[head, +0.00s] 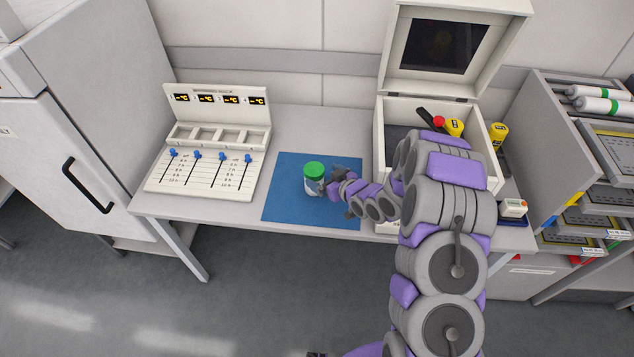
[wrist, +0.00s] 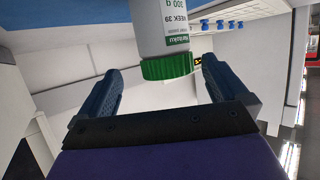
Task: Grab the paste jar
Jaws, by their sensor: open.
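The paste jar (head: 313,178) is white with a green lid and stands upright on the blue mat (head: 285,205). In the wrist view the jar (wrist: 165,35) shows its label, with the lid towards my gripper's palm; the picture is turned, so the jar looks upside down. My gripper (head: 331,188) is at the right side of the jar in the head view. In the wrist view my gripper (wrist: 155,85) is open, with one finger on each side of the lid and gaps visible on both sides. I cannot tell whether the jar is fully between the fingertips.
A white panel with blue sliders (head: 205,160) stands left of the mat. An open white box (head: 391,112) with a raised lid holds yellow and red items at the right. A grey rack (head: 590,140) stands further right. The mat's left part is clear.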

